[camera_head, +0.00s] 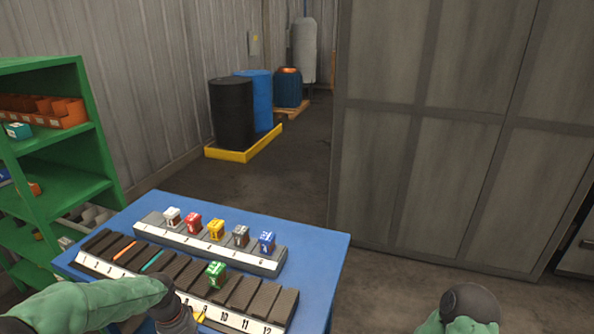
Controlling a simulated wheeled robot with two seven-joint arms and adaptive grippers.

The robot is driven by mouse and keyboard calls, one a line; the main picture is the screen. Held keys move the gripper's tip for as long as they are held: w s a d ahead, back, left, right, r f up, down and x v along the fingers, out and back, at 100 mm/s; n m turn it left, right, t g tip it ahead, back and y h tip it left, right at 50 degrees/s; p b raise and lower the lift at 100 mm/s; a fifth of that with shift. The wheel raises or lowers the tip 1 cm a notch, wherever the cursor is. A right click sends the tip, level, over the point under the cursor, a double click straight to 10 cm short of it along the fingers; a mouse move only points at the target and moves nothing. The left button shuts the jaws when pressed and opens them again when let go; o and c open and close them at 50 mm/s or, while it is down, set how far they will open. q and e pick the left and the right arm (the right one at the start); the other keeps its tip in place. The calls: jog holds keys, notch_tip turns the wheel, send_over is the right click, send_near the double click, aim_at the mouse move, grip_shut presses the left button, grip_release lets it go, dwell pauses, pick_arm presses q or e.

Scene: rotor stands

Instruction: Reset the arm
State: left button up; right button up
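My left arm, green, reaches in from the lower left over the front stand. Its gripper (188,318) is at the bottom edge, largely cut off, so its fingers cannot be made out. My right arm shows only as a green and dark stub at the bottom right; its gripper is out of view. The front dark slotted stand (245,293) has a numbered white strip.
Both stands are on a blue table (322,254). A green shelf (75,188) with bins stands at the left. Black (232,112) and blue (262,95) drums stand on a yellow pallet behind. A large grey panelled cabinet (445,140) stands at the right. Floor between is clear.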

pick_arm(q)
jog(key=s+d+f+m+h, duration=0.1)
jog(key=s+d+f, duration=0.1)
jog(key=d+f, duration=0.45)
jog(key=s+d+f+h, duration=0.1)
jog(key=s+d+f, duration=0.25)
jog(key=f, duration=0.55)
jog(key=s+d+f+b, duration=0.1)
jog(key=s+d+f, duration=0.7)
jog(key=s+f, duration=0.2)
jog(key=shift+s+h+b, duration=0.3)
jog(key=shift+s+b, duration=0.1)
jog(key=shift+s, duration=0.2)
jog(key=shift+f, duration=0.1)
